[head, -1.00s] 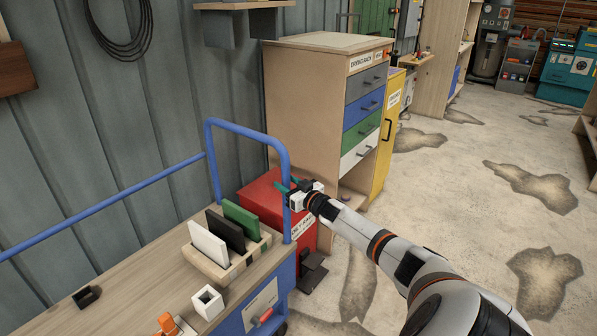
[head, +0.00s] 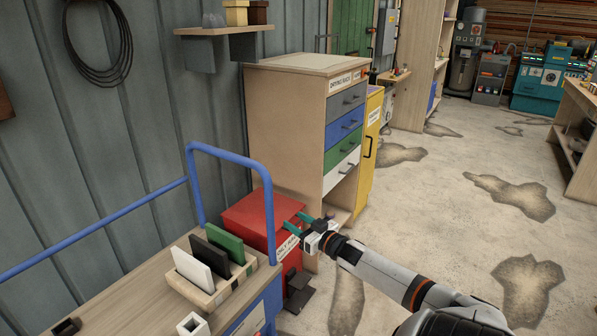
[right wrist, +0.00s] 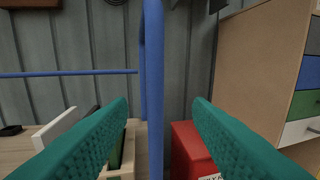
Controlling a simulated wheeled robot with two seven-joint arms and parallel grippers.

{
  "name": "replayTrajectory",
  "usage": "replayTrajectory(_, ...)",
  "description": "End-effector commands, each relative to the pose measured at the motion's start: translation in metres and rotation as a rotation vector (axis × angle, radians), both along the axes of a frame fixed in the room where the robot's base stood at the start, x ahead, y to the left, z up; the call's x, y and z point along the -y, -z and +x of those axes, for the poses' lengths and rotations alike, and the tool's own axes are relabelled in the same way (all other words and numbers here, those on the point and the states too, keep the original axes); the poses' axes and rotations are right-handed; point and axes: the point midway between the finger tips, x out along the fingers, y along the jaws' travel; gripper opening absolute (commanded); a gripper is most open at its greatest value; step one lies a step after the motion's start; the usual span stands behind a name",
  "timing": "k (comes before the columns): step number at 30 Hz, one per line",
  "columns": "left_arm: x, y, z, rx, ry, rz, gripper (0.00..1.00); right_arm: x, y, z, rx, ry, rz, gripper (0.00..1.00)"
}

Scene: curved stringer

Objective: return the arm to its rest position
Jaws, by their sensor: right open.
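My right arm comes in from the lower right of the head view. Its gripper (head: 297,223) has teal fingers and is open and empty. It hangs in front of the red bin (head: 248,215), to the right of the cart's blue rail (head: 268,205). In the right wrist view the two teal fingers (right wrist: 160,130) are spread wide, with the blue post (right wrist: 153,80) between them in the picture and nothing held. Whether the fingers touch the bin or the post cannot be told. My left gripper is not in view.
The wooden cart top holds a rack (head: 213,290) with white, black and green plates, and a small white square block (head: 192,325). A drawer cabinet (head: 290,120) stands behind the bin, with a yellow cabinet (head: 368,150) beside it. Stained concrete floor (head: 440,210) is open at right.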

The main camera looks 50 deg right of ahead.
Motion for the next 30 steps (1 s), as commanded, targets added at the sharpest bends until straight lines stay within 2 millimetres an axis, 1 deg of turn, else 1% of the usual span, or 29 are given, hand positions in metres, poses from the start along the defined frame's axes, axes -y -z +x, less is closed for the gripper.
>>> replayTrajectory(16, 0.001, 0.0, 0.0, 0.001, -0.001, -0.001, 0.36, 0.0, 0.001, 0.0, -0.001, 0.001, 0.0, 0.46)
replayTrajectory(17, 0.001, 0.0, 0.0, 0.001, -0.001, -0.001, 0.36, 0.0, 0.003, 0.0, -0.004, 0.002, 0.0, 0.46)
replayTrajectory(19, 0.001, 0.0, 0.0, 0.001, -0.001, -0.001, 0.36, 0.0, 0.015, -0.004, -0.026, 0.013, 0.002, 0.46)
replayTrajectory(20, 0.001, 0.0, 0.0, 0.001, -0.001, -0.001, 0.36, 0.0, 0.024, -0.006, -0.043, 0.021, 0.004, 0.46)
replayTrajectory(23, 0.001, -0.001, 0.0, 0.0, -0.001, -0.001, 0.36, -0.002, 0.073, -0.021, -0.134, 0.061, 0.01, 0.46)
replayTrajectory(24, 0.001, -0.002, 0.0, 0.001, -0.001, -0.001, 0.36, -0.005, 0.098, -0.03, -0.183, 0.078, 0.01, 0.46)
replayTrajectory(26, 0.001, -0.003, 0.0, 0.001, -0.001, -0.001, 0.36, -0.013, 0.14, -0.047, -0.269, 0.102, 0.011, 0.46)
replayTrajectory(27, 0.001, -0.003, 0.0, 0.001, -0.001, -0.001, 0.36, -0.019, 0.168, -0.06, -0.329, 0.116, 0.01, 0.46)
replayTrajectory(29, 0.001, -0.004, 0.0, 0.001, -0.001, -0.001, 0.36, -0.031, 0.209, -0.08, -0.419, 0.13, 0.009, 0.46)
replayTrajectory(30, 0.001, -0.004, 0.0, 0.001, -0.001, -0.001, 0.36, -0.041, 0.234, -0.094, -0.479, 0.134, 0.007, 0.46)
